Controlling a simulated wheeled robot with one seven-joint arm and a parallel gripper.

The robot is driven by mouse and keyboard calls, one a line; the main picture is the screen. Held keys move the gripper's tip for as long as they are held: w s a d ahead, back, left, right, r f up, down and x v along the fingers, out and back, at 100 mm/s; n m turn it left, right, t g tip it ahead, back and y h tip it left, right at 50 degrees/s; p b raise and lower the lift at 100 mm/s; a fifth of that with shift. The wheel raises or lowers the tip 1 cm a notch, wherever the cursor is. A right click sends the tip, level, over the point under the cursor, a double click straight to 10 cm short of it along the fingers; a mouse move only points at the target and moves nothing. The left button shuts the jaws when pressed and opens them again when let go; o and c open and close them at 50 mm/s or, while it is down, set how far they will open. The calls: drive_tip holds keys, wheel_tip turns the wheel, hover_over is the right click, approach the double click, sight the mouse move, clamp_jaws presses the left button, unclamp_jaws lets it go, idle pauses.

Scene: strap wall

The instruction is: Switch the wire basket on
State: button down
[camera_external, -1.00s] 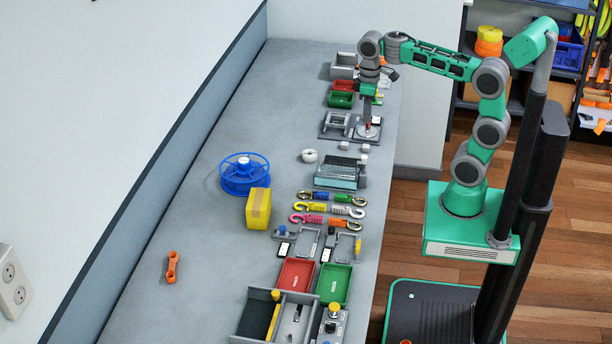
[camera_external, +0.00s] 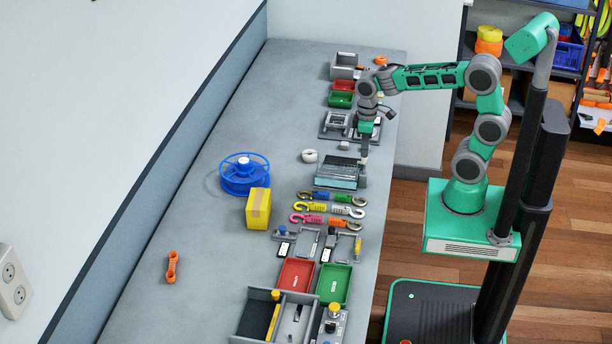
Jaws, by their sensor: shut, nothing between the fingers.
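A dark wire-topped basket unit (camera_external: 338,170) with a pale teal front stands on the bench, right of its middle. A narrow grey part (camera_external: 362,180) is at its right end; any switch on it is too small to make out.
A grey frame on a dark plate (camera_external: 337,124) lies behind my gripper. Colored hooks (camera_external: 335,210) lie in front. A yellow box (camera_external: 258,209) and blue spool (camera_external: 244,174) stand left; bare bench surrounds them.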

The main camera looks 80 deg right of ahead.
sight(365, 163)
wheel_tip(365, 163, down, 4)
drive_tip(key=b, duration=0.2)
drive_tip(key=shift+f+b, duration=0.15)
drive_tip(key=shift+b, duration=0.25)
drive_tip(key=shift+s+f, duration=0.1)
drive_tip(key=shift+f, duration=0.05)
wheel_tip(365, 163, up, 15)
drive_tip(key=p, duration=0.2)
drive_tip(key=shift+f, duration=0.2)
drive_tip(key=shift+w, duration=0.2)
